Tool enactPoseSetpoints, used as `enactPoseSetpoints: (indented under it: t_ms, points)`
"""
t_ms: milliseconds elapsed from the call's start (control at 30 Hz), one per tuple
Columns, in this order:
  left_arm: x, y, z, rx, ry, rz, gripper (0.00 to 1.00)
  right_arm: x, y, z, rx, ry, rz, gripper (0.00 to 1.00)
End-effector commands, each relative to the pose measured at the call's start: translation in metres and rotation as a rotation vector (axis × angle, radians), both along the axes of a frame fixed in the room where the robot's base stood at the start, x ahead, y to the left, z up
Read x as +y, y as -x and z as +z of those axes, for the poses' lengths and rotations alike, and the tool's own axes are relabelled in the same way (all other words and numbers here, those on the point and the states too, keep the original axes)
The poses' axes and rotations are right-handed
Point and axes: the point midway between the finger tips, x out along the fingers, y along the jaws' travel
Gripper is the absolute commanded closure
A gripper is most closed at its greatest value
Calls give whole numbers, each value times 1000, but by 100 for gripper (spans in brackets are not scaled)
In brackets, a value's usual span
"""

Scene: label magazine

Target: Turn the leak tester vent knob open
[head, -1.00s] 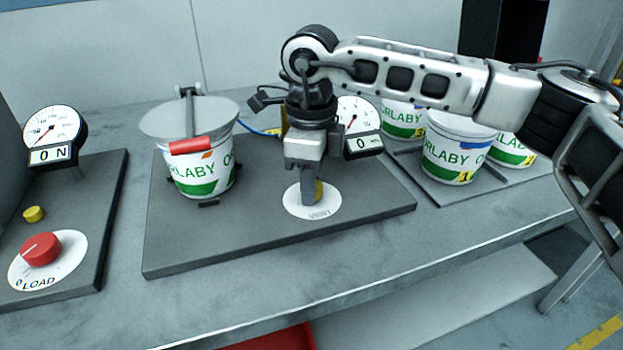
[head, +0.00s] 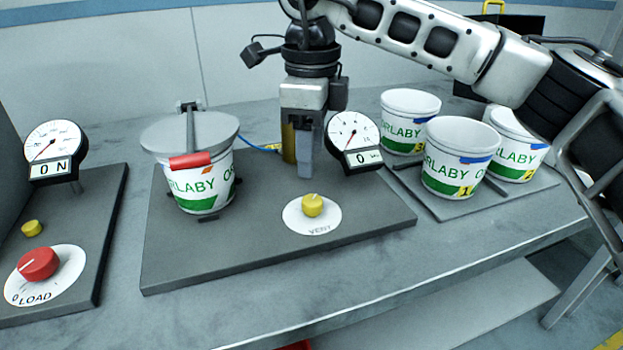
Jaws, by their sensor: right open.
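The leak tester vent knob (head: 312,205) is small and yellow. It sits on a round white dial plate (head: 325,222) marked VENT, on the dark tester base plate (head: 215,255). A pointer mark on the knob is too small to read surely. My left gripper is not in view.
A lidded tub (head: 203,180) under a red-handled clamp (head: 193,160) stands left of the knob. Several white tubs (head: 455,165) stand on a tray at the right. A second gauge (head: 55,145) and a red LOAD knob (head: 38,263) are at far left.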

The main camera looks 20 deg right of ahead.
Motion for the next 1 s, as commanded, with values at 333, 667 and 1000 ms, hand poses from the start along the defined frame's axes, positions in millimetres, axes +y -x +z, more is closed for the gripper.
enactPoseSetpoints:
  t_ms: [333,667,1000]
  points:
    - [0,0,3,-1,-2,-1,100,0,0,63,-1,0,0,48]
    - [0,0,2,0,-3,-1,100,0,0,72,1,0,0,48]
    - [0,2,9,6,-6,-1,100,0,0,81,0,0,0,48]
